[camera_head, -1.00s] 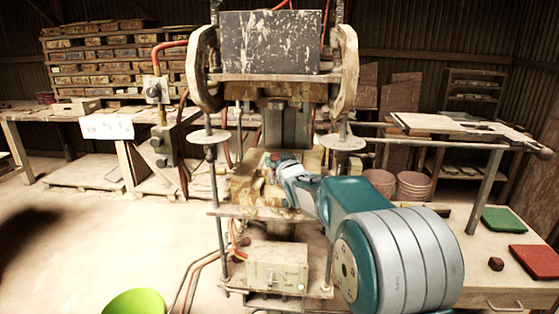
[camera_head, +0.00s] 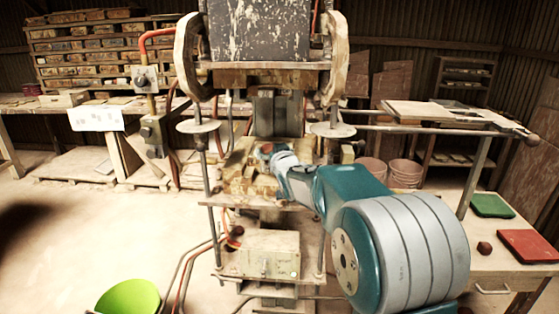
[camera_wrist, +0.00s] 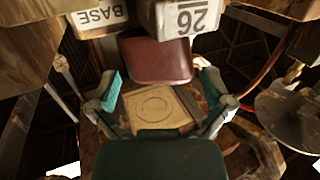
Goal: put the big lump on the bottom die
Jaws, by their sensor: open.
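The bottom die (camera_wrist: 155,106) is a pale tan square block with a ring mark, in the wrist view below the middle. A big reddish-brown lump (camera_wrist: 155,60) with rounded edges shows just beyond it. Whether the lump rests on the die's far edge or behind it, I cannot tell. My gripper (camera_wrist: 160,88) is open, its teal fingers apart on either side of the die, with nothing gripped. In the head view my gripper (camera_head: 274,153) reaches inside the press and hides most of the die area.
Blocks marked BASE (camera_wrist: 102,16) and 26 (camera_wrist: 188,18) hang close above the lump. Press posts and round discs (camera_head: 332,130) flank the arm. A small dark lump (camera_head: 484,248), a green tile (camera_head: 491,205) and a red tile (camera_head: 530,246) lie on the right table.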

